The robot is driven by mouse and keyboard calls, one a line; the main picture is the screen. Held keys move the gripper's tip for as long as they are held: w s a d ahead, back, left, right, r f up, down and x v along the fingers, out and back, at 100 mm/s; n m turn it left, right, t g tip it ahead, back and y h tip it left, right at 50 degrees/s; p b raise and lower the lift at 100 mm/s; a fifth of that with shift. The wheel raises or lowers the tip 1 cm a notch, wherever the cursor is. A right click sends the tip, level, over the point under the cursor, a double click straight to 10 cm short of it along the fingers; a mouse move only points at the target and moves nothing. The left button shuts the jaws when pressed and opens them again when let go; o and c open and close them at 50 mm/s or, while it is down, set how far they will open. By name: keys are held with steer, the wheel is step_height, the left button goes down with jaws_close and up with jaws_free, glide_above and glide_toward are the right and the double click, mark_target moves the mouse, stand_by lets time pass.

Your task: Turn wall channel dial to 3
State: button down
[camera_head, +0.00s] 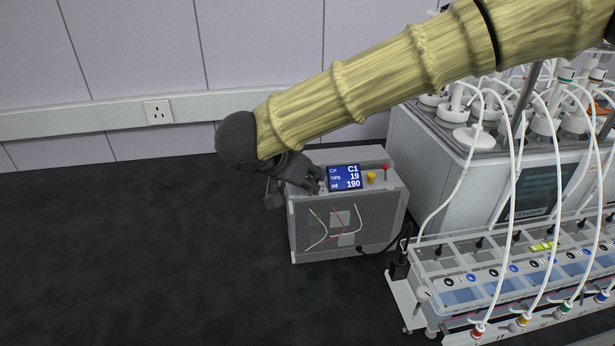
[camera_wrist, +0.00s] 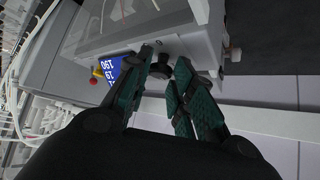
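A grey control box (camera_head: 345,221) stands on the dark surface against the wall. Its blue display (camera_head: 345,177) reads CH C1, TIPS 19 and ml 190; the display also shows, turned and partly covered, in the wrist view (camera_wrist: 110,74). A dark round dial (camera_wrist: 160,68) is on the box beside the display. My gripper (camera_head: 317,181) is over the box's left part and hides the dial in the head view. In the wrist view my gripper (camera_wrist: 164,60) has its fingers apart, one on each side of the dial. I cannot tell whether they touch it.
A yellow button (camera_head: 371,177) and a red knob (camera_head: 385,168) are right of the display. A white machine (camera_head: 455,185) with tubes and a clear-walled bath (camera_head: 465,285) stand to the right. A socket (camera_head: 158,111) is on the wall. The dark surface at left is clear.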

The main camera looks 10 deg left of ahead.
steer(key=shift+r+p, duration=0.15)
steer(key=shift+p, duration=0.3)
